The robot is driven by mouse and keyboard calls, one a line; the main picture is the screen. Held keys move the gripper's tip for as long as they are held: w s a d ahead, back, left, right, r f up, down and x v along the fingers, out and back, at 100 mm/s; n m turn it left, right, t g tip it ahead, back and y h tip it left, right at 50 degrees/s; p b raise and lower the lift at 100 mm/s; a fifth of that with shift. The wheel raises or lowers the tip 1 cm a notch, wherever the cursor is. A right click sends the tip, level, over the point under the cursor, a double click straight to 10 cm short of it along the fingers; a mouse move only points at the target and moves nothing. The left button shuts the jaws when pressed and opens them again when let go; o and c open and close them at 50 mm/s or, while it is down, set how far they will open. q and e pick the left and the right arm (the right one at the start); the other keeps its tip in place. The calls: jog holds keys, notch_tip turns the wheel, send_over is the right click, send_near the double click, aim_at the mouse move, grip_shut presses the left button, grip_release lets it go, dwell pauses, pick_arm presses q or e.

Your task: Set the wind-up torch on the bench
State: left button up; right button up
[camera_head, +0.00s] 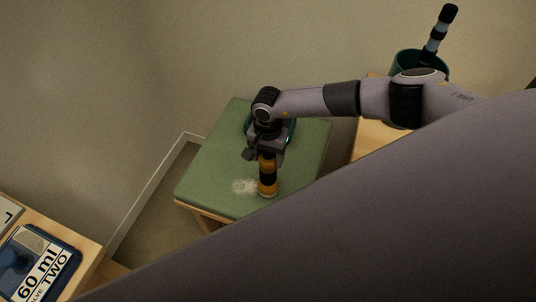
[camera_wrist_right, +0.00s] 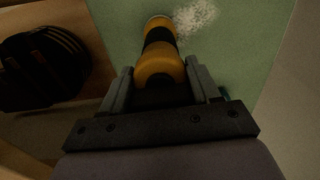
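The wind-up torch (camera_head: 267,180) is orange with a black band. It stands roughly upright over the green-topped bench (camera_head: 215,165), its lower end at or just above the surface; I cannot tell if it touches. My right gripper (camera_head: 264,152) points down at its upper end. In the right wrist view the gripper (camera_wrist_right: 160,88) has a finger on each side of the torch (camera_wrist_right: 158,62), close against it, and looks shut on it. The bench's green top (camera_wrist_right: 120,30) lies beyond. My left gripper is not in view.
A pale speckled patch (camera_head: 243,186) lies on the bench beside the torch. A teal round object (camera_head: 291,131) is partly hidden behind my right gripper. A dark teal bin (camera_head: 403,62) holding a black-and-blue handled thing (camera_head: 437,35) stands right. A blue labelled tray (camera_head: 62,262) is lower left.

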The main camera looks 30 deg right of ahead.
jog(key=o, duration=0.4)
jog(key=shift+o, duration=0.2)
jog(key=shift+r, duration=0.1)
notch_tip(320, 180, up, 12)
jog(key=shift+r, duration=0.1)
dwell(0.5)
